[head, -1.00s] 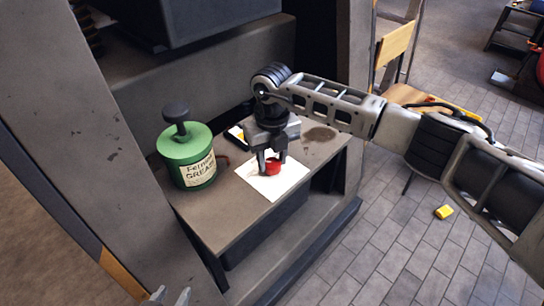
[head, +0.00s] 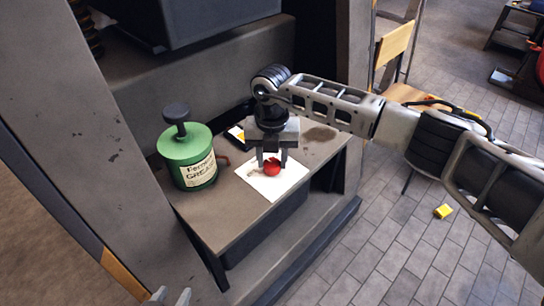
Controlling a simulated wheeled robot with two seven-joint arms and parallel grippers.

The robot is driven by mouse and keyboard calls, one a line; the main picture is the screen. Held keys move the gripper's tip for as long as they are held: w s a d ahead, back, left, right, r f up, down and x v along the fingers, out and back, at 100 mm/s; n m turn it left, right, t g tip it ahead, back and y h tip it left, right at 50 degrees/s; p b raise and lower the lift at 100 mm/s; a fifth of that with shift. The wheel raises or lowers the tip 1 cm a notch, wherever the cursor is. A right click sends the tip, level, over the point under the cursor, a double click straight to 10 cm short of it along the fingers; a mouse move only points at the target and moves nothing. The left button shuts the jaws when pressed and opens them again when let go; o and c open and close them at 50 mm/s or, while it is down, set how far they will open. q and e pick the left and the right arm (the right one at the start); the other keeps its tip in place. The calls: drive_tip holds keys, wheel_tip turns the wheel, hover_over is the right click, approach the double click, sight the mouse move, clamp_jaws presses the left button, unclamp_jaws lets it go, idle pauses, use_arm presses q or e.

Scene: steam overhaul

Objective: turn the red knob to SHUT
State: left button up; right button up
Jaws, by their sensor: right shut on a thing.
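The red knob (head: 272,170) sits on a white square plate (head: 262,188) on the grey bench top. My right gripper (head: 272,163) points down over it and is shut on it, a finger on each side. The fingers hide part of the knob, and I cannot read any SHUT marking on the plate. My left gripper (head: 171,297) just shows at the bottom edge, well away from the knob. Its two fingertips stand apart with nothing seen between them.
A green grease can (head: 187,160) with a dark knob on top stands left of the plate. A dark phone-like object (head: 237,137) lies behind. A grey upright (head: 75,130) rises at the left. A wooden chair (head: 393,52) and a yellow block (head: 443,211) are at the right.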

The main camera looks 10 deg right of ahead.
sight(272, 162)
drive_tip(key=shift+r, duration=0.1)
drive_tip(key=o, duration=1)
wheel_tip(272, 162, up, 16)
drive_tip(key=shift+f+b, duration=0.1)
drive_tip(key=shift+b, duration=0.65)
